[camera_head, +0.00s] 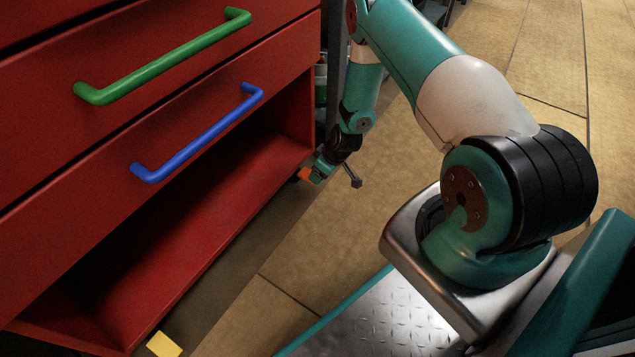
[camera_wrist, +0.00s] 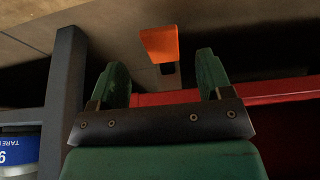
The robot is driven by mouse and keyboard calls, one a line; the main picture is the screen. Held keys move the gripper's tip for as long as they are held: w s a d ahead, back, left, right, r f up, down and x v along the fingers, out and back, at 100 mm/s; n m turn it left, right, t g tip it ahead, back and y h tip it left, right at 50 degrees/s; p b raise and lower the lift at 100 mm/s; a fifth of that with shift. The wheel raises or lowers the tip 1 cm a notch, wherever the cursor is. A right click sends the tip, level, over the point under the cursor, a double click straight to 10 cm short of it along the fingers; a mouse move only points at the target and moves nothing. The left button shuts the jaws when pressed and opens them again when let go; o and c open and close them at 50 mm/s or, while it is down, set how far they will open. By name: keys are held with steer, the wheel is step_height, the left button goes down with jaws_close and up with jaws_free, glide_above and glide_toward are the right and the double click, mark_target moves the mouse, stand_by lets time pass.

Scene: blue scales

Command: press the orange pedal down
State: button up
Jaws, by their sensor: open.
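The orange pedal (camera_wrist: 160,44) shows in the wrist view, just beyond and between my two fingertips, above the red edge of the cabinet. In the head view a small part of the orange pedal (camera_head: 304,175) shows at the foot of the red cabinet, beside my gripper (camera_head: 338,172). My gripper is low near the floor at the cabinet's far corner. In the wrist view my gripper (camera_wrist: 168,75) has its green fingers spread apart with nothing between them. I cannot tell whether the fingers touch the pedal.
The red cabinet (camera_head: 215,195) has a green handle (camera_head: 165,60) and a blue handle (camera_head: 197,135) above an open lower bay. A yellow pedal-like block (camera_head: 163,345) sits at its near foot. A grey post (camera_wrist: 66,90) stands close to my gripper.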

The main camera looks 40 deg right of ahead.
steer(key=b+x, duration=0.1)
steer(key=x, duration=0.3)
steer(key=shift+f+b, duration=0.2)
steer(key=shift+b, duration=0.15)
steer(key=shift+c, duration=0.4)
